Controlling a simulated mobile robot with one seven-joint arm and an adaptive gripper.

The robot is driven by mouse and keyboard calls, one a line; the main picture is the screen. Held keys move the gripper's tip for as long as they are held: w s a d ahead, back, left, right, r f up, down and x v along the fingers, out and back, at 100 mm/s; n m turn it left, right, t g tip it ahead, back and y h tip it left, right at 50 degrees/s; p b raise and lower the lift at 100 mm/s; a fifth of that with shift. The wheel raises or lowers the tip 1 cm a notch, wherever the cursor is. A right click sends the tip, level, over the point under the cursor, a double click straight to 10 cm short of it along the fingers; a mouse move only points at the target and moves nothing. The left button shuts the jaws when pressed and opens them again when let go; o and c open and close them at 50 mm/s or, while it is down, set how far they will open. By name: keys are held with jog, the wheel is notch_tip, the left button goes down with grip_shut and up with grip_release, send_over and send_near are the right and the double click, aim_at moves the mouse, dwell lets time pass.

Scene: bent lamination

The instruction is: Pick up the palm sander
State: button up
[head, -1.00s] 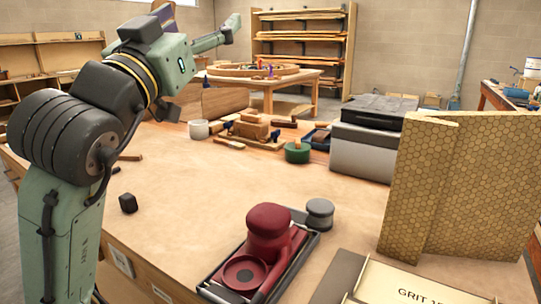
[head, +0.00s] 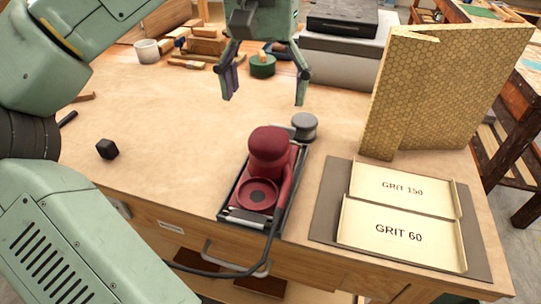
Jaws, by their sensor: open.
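A grey knob-shaped piece (head: 304,126) stands close behind the sander. Right are trays labelled GRIT 150 (head: 404,190) and GRIT 60 (head: 400,232) on a grey mat (head: 325,205), and a tall honeycomb-patterned panel (head: 440,90). A black block (head: 106,149) lies left. The bench between is clear.

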aim_at(268, 138)
notch_tip(268, 138, down, 5)
jog(key=shift+d+f, duration=0.1)
jog(key=shift+f, duration=0.1)
jog(key=shift+s+d+f, duration=0.1)
jog(key=shift+s+f, duration=0.05)
jog(key=shift+f, duration=1.2)
jog(key=shift+s+d+f, duration=0.1)
jog(key=shift+f, duration=1.25)
jog(key=shift+c, duration=0.3)
jog(key=shift+r, duration=0.1)
jog(key=c, duration=1.6)
